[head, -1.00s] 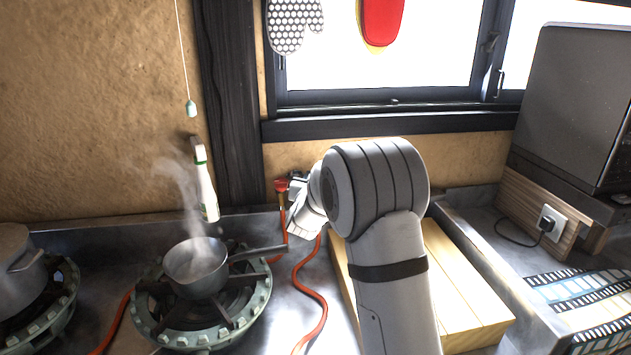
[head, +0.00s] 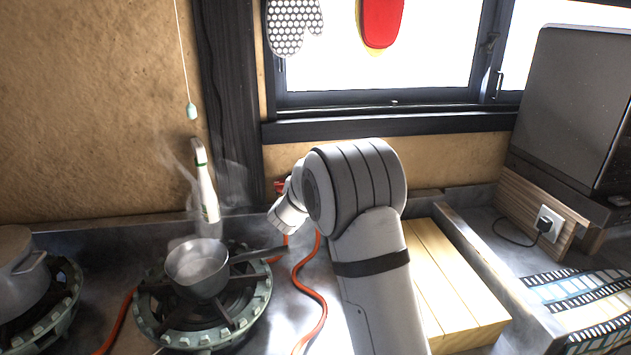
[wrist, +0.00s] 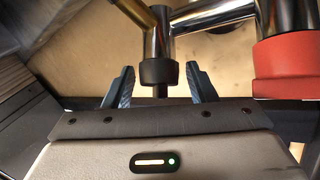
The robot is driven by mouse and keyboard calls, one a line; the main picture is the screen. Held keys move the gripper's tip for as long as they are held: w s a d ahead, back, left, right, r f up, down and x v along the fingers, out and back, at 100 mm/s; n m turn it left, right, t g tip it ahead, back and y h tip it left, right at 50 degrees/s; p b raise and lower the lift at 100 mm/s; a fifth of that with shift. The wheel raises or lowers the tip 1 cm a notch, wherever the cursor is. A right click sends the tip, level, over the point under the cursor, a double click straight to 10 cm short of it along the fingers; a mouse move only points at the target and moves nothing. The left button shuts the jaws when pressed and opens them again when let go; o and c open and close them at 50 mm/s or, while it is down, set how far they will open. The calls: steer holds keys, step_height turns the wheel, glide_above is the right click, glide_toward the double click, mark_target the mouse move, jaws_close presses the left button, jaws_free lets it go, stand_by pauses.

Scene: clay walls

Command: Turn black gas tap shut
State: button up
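In the wrist view, the black gas tap (wrist: 158,72) is a dark round cap on the end of a shiny metal pipe. My gripper (wrist: 160,84) is open, with its two dark fingers standing on either side of the black tap. A gap shows between each finger and the tap, so the fingers do not appear to press on it. A larger red tap (wrist: 284,68) is on the pipe to the right. In the head view my wrist and arm hide the black tap and the fingertips.
In the head view a steaming pan (head: 197,268) sits on a burner left of my arm, its handle pointing towards my wrist. A red hose (head: 313,290) runs down the counter. A wooden board (head: 455,290) lies to the right. The window sill (head: 390,125) is behind.

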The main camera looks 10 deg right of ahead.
steer(key=shift+o, duration=0.2)
steer(key=v, duration=0.7)
steer(key=shift+s+a+b, duration=0.25)
steer(key=shift+s+b, duration=0.1)
steer(key=shift+d, duration=0.1)
steer(key=w+d+n+t+y+b, duration=0.1)
steer(key=d+n+t+y+b, duration=0.3)
steer(key=n+y+b, duration=0.6)
steer(key=shift+w+a+f+n+g+y+p, duration=0.15)
steer(key=shift+w+n+g+y+p, duration=0.15)
steer(key=shift+w, duration=1)
steer(key=shift+w+a+f+n+g+y+p, duration=0.15)
steer(key=shift+w+n+p, duration=0.25)
steer(key=shift+w, duration=0.9)
steer(key=shift+w+a+f+n+g+y+p, duration=0.15)
steer(key=shift+w+n+g+y+p, duration=0.2)
steer(key=shift+w, duration=0.95)
steer(key=shift+c, duration=0.4)
